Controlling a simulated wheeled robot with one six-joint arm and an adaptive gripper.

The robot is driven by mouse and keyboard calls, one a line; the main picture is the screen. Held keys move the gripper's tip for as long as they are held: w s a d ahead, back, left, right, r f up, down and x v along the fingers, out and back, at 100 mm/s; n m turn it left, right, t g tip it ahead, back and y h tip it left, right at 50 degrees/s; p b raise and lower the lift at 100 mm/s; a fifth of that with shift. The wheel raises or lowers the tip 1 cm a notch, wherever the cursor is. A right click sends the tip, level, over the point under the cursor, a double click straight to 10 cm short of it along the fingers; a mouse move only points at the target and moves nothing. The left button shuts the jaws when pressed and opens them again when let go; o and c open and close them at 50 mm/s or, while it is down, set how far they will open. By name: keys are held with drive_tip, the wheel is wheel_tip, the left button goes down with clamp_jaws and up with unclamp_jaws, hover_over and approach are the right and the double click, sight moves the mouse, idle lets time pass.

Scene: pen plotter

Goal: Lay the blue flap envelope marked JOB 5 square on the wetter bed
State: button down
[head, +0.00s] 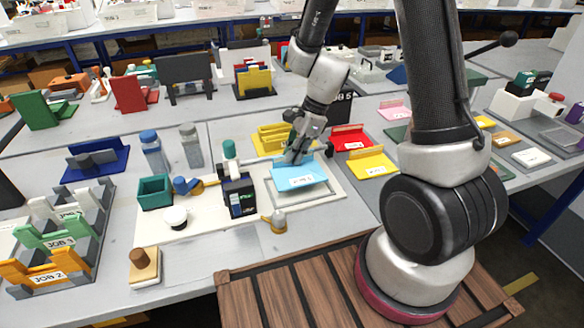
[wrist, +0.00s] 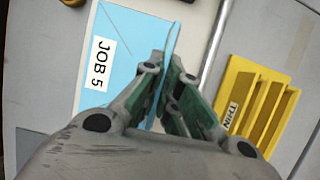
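The blue flap envelope (head: 297,178) carries a white JOB 5 label and lies beneath my gripper (head: 297,152) in the head view. In the wrist view the envelope (wrist: 112,62) fills the left, and its flap stands up edge-on between my fingers (wrist: 170,80). My fingers are closed on that flap. The pale wetter bed (head: 333,196) shows in front of and to the right of the envelope. The envelope looks slightly raised and turned against the bed; the exact gap cannot be told. The bed's far part is hidden by the envelope and gripper.
A yellow slotted holder (wrist: 258,100) stands right of my gripper in the wrist view. A dark boxed device with a teal knob (head: 239,190) stands left of the bed. A small brass-based knob (head: 278,221) sits in front. Red (head: 352,142) and yellow (head: 371,166) folders lie right.

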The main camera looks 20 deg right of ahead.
drive_tip(key=shift+f, duration=1.95)
drive_tip(key=c, duration=1.6)
unclamp_jaws()
drive_tip(key=shift+f, duration=0.1)
drive_tip(key=shift+c, duration=0.2)
drive_tip(key=v, duration=1.1)
drive_tip(key=s+d+r+n+t+h, duration=0.2)
drive_tip(key=s+d+r+n, duration=0.3)
drive_tip(key=s+r+n, duration=0.4)
drive_tip(key=s+d+r+n+t+h, duration=0.2)
drive_tip(key=s+d+r+n, duration=0.3)
drive_tip(key=s+r+n, duration=0.4)
drive_tip(key=shift+s+d+r+h, duration=0.25)
drive_tip(key=shift+s+d+h, duration=0.1)
drive_tip(key=shift+s, duration=0.2)
